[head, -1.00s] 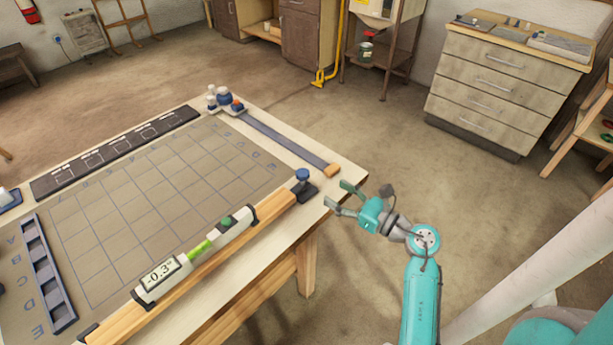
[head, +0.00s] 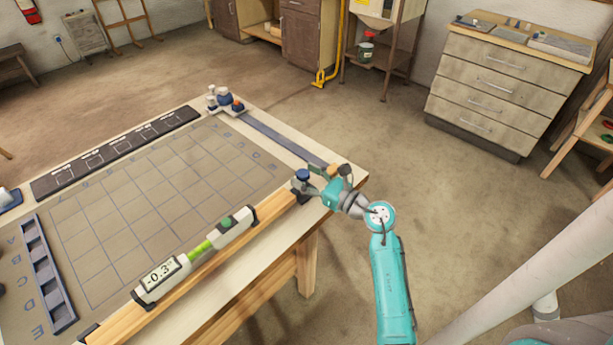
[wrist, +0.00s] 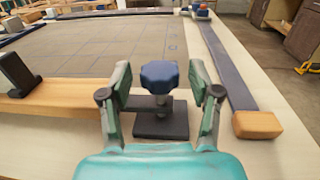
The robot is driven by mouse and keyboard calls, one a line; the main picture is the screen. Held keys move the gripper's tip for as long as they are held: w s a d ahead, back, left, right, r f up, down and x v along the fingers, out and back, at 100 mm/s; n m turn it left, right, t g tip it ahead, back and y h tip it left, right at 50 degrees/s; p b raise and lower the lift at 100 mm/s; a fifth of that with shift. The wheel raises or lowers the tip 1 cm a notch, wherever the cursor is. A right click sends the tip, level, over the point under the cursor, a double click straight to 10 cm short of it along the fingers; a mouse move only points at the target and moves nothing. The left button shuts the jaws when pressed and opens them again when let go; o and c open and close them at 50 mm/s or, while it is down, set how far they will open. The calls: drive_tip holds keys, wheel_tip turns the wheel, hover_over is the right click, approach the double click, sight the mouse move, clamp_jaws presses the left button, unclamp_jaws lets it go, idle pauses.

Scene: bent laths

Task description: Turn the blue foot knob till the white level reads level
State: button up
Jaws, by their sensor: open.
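The blue foot knob (head: 302,175) stands on a dark foot at the far right end of the wooden lath (head: 262,222). In the wrist view the knob (wrist: 159,77) sits between the two fingers of my gripper (wrist: 160,82), with a gap on each side. My gripper (head: 315,182) is open, around the knob and not closed on it. The white level (head: 198,255) lies along the lath, and its display reads -0.3°. Its green vial is between its two white ends.
A dark strip with a wooden end (wrist: 257,124) lies on the table right of my gripper. A gridded mat (head: 150,200) fills the table middle. Small blue and white items (head: 225,100) stand at the table's far corner.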

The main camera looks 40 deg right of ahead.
drive_tip(key=c, duration=1.1)
drive_tip(key=shift+a+h, duration=0.15)
drive_tip(key=shift+h, duration=0.15)
drive_tip(key=shift+a+m+h, duration=0.1)
drive_tip(key=shift+m+h, duration=0.7)
drive_tip(key=shift+h, duration=0.2)
drive_tip(key=shift+f+m+h, duration=0.2)
drive_tip(key=shift+m+h, duration=1)
drive_tip(key=shift+h, duration=0.6)
drive_tip(key=shift+r+m+h, duration=0.1)
drive_tip(key=shift+m+h, duration=0.2)
drive_tip(key=shift+h, duration=0.2)
drive_tip(key=shift+c, duration=0.2)
drive_tip(key=o, duration=1.1)
